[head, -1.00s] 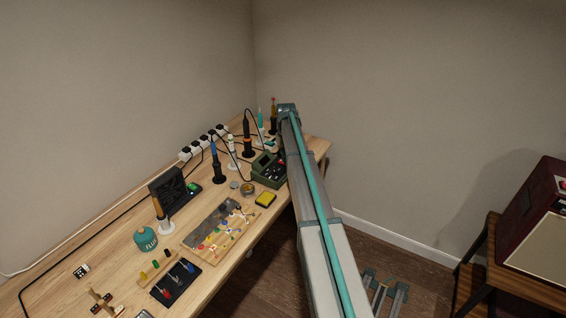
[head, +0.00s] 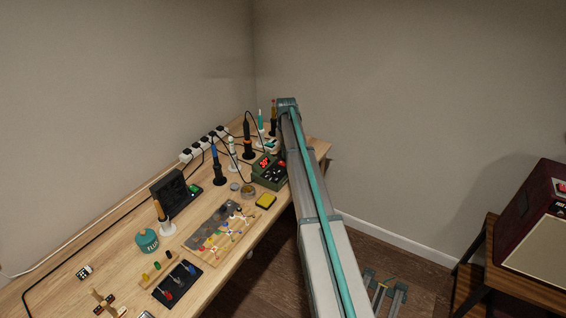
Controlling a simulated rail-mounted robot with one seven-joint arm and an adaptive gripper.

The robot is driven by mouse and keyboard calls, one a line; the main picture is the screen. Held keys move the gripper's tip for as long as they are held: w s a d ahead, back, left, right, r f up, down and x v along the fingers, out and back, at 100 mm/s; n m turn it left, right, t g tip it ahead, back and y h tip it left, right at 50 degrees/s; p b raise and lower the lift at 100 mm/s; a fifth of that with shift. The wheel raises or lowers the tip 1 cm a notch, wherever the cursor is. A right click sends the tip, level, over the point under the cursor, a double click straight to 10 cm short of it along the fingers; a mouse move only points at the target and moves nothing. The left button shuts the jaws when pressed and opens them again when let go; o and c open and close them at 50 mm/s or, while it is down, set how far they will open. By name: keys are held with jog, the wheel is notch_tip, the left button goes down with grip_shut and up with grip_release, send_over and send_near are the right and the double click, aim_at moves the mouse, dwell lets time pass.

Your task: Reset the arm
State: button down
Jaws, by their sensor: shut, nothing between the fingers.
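The soldering station (head: 268,172) is a dark green box near the front edge of the bench, toward its far right end. Its small display (head: 265,162) glows red. Dark controls show on its front, beside the display. My arm (head: 305,175) reaches up past the station's right side and covers part of the space behind it. My gripper is hidden behind the arm, so I cannot see whether it touches the station.
Several soldering irons in stands, one blue (head: 215,160), stand left of and behind the station. A yellow sponge (head: 266,201), a round tin (head: 248,191) and a fume fan (head: 168,189) are nearby. A white power strip (head: 203,143) runs along the wall.

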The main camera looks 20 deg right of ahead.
jog(key=shift+r+p, duration=0.6)
jog(key=shift+r, duration=1.05)
jog(key=shift+f, duration=0.1)
